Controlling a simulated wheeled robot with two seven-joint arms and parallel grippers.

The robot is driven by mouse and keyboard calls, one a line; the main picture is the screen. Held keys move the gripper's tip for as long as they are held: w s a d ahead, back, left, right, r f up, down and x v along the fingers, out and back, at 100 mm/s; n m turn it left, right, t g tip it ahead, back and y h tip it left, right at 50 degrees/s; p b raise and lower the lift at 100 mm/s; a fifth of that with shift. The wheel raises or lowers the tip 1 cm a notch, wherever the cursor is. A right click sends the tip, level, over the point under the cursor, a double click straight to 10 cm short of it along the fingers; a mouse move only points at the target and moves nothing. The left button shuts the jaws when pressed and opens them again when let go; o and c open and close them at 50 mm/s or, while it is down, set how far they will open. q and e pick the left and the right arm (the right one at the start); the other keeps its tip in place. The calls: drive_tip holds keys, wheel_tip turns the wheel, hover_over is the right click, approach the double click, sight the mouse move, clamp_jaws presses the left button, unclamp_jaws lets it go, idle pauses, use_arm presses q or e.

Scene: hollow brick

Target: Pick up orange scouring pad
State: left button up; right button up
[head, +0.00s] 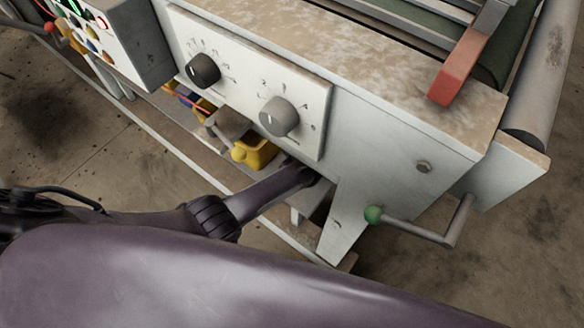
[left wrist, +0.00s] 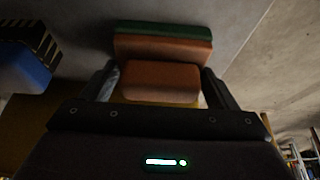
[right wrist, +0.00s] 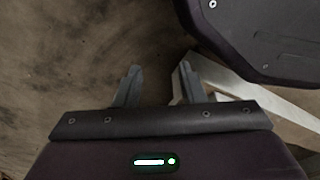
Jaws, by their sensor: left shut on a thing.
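In the left wrist view, my left gripper (left wrist: 160,82) is shut on an orange scouring pad (left wrist: 160,78), a soft-edged orange block between its two fingers. Right behind it is another orange block with a green layer on top (left wrist: 163,45); I cannot tell if the two are touching. In the head view, my left arm reaches under the white machine, and its gripper and the pads are hidden there. My right gripper (right wrist: 152,88) is open and empty in the right wrist view, with a gap between its fingers.
A blue container (left wrist: 28,68) shows at left in the left wrist view. Bare floor (head: 440,275) lies around the machine.

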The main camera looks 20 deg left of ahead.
use_arm(q)
drive_tip(key=shift+r, duration=0.15)
use_arm(e)
drive_tip(key=shift+r, duration=0.1)
use_arm(q)
drive_tip(key=shift+r, duration=0.25)
wheel_tip(320, 180, up, 9)
drive_tip(key=p, duration=0.4)
drive_tip(key=shift+r, duration=0.15)
use_arm(e)
drive_tip(key=s+d+f, duration=0.1)
drive_tip(key=s, duration=0.7)
drive_tip(key=shift+s+d+f, duration=0.3)
